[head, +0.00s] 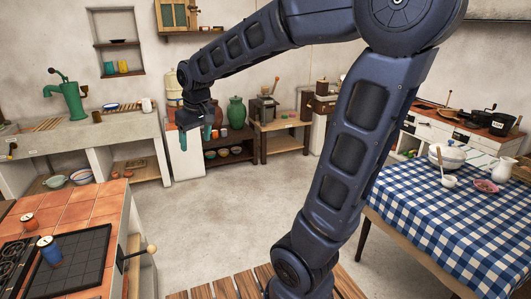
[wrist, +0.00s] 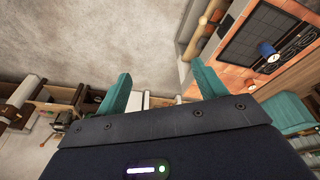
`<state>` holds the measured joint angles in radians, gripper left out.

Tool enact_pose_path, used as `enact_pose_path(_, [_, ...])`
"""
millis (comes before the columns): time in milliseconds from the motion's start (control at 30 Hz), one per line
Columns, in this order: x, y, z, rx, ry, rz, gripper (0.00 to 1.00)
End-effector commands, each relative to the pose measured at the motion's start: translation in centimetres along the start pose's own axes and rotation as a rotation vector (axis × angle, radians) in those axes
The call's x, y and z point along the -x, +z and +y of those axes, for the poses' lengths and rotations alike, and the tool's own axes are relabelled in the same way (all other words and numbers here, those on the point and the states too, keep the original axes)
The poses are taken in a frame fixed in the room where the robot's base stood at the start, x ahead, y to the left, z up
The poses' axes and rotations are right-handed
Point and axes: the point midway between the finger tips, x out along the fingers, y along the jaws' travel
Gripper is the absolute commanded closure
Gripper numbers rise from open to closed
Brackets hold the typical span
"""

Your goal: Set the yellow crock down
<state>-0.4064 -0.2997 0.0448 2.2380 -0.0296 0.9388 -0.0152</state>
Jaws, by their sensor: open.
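My gripper (head: 209,128) hangs in mid-air over the floor in the head view, in front of the far wall. In the wrist view its two teal fingers (wrist: 163,86) are spread apart with nothing between them. A pale yellowish container (head: 174,88) stands at the back, partly hidden by my arm. I cannot tell which of these is the yellow crock. My gripper touches none of them.
A tiled counter (head: 85,206) with a dark hob and blue and orange canisters is at the left. A checkered table (head: 430,222) with dishes is at the right. A low shelf with a green jar (head: 236,112) stands at the back. The middle floor (head: 205,215) is clear.

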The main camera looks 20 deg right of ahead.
Motion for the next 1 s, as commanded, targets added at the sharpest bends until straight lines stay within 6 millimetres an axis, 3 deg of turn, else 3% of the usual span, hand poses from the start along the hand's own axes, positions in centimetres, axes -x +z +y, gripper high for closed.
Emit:
enact_pose_path(100, [1.4,3.8,3.3,-0.094,0.022,0.025,0.30])
enact_pose_path(300, [2.7,10.4,6.9,-0.241,0.057,0.063,0.30])
enact_pose_path(500, [3.2,16.4,8.9,-0.374,0.091,0.100,0.30])
enact_pose_path(600, [3.2,18.5,9.3,-0.420,0.103,0.112,0.30])
enact_pose_path(800, [3.0,20.4,9.5,-0.462,0.114,0.123,0.30])
enact_pose_path(1000, [3.0,20.5,9.5,-0.463,0.114,0.124,0.30])
